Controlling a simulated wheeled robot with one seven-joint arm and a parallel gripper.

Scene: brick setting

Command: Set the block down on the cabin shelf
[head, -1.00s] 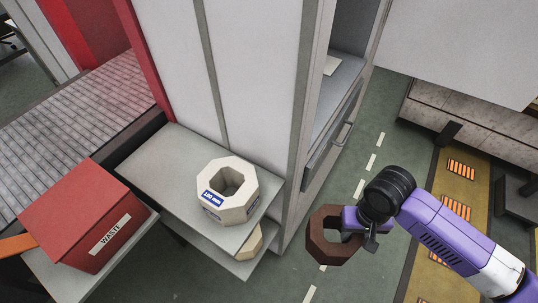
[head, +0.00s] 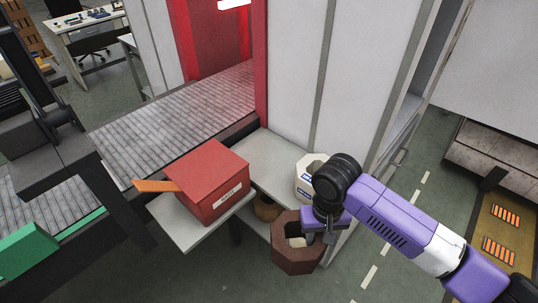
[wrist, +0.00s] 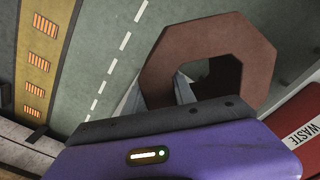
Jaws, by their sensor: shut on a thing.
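A brown octagonal block (head: 287,262) with a hole through its middle hangs in my gripper (head: 318,232). In the wrist view, the fingers (wrist: 184,88) are shut on the wall of the brown block (wrist: 205,42). A grey shelf (head: 265,158) juts from the white cabin (head: 345,90), and a cream octagonal block (head: 304,178) with a blue label stands on it, partly hidden by my wrist. The held block is in front of the shelf in the head view, apart from its top. A tan block (head: 267,208) sits lower down, under the upper shelf.
A red waste box (head: 205,175) stands on a grey side ledge (head: 190,235) left of the shelf. A grey slatted conveyor (head: 165,120) runs behind it. The upper shelf's back left part is bare. Green floor is open in front.

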